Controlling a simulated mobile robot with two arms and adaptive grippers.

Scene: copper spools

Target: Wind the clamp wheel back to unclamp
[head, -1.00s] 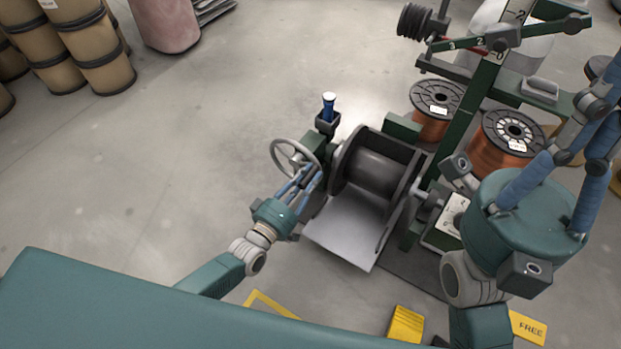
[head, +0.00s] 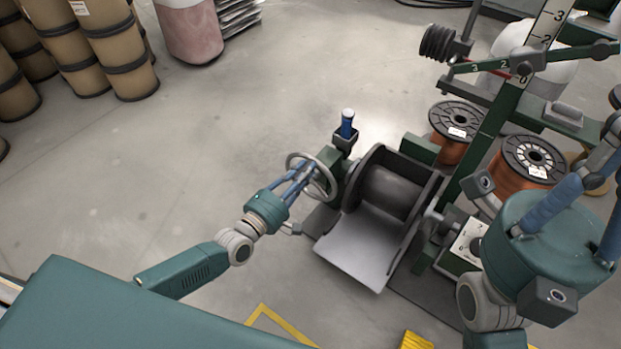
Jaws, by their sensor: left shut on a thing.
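The clamp wheel (head: 331,184) is a grey spoked handwheel on the left side of the dark green winding machine. My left gripper (head: 311,172) reaches it from the lower left, and its blue fingers are shut on the wheel, covering part of the rim and spokes. A large dark empty spool (head: 390,190) sits in the machine just right of the wheel. A blue-handled lever (head: 347,124) stands upright behind the wheel. My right gripper (head: 585,205) is large in the lower right, close to the camera. Its blue fingers run towards the right edge, and their tips cannot be made out clearly.
Copper spools (head: 532,160) stand behind the machine at the right. A grey sloping plate (head: 355,262) lies in front of the empty spool. Brown drums (head: 120,55) stand at the upper left. The floor left of the wheel is clear.

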